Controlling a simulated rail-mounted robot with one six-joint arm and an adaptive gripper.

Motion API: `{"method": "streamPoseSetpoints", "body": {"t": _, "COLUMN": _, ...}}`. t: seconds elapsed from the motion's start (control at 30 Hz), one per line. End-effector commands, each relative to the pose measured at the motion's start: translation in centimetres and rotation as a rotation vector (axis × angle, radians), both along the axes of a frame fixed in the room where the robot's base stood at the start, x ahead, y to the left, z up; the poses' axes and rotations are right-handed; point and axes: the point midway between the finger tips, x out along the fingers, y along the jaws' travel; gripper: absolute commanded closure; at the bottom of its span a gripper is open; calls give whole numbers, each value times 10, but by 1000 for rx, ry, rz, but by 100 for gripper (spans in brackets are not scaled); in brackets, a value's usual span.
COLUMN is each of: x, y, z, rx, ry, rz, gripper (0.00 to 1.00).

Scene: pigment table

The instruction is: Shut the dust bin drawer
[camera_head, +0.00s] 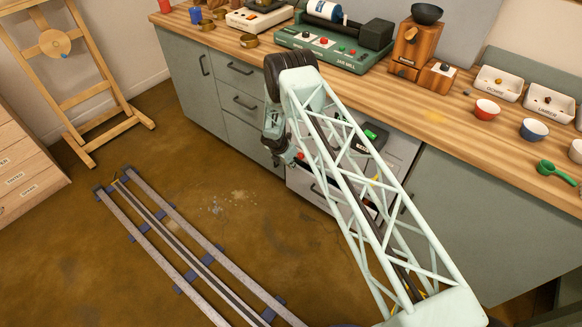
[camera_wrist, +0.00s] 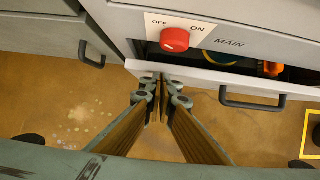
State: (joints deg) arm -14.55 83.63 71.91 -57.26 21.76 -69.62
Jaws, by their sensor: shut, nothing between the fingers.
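A pale drawer front (camera_wrist: 195,77) with a black bar handle (camera_wrist: 255,101) stands partly pulled out below the MAIN panel in the wrist view. Its dark inside shows an orange thing and part of a yellow ring. I see no dust bin label on it. In the head view its pale cabinet (camera_head: 309,183) is partly hidden by my arm. My gripper (camera_wrist: 163,80) is shut and empty, with its tips at the left part of the drawer front, left of the handle. I cannot tell whether they touch it. In the head view the fingertips are hard to make out.
A red knob (camera_wrist: 175,40) marked OFF and ON sits just above the drawer. Grey drawers (camera_head: 240,100) stand to the left, under the wooden worktop (camera_head: 440,110). A rail (camera_head: 190,250) runs along the floor. The floor in front of the grey drawers is clear.

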Motion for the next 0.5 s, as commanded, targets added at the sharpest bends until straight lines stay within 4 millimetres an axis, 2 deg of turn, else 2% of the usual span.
{"method": "streamPoseSetpoints", "body": {"t": 0.5, "x": 21, "y": -19, "z": -1, "rx": 1, "ry": 1, "rz": 0, "gripper": 100}}
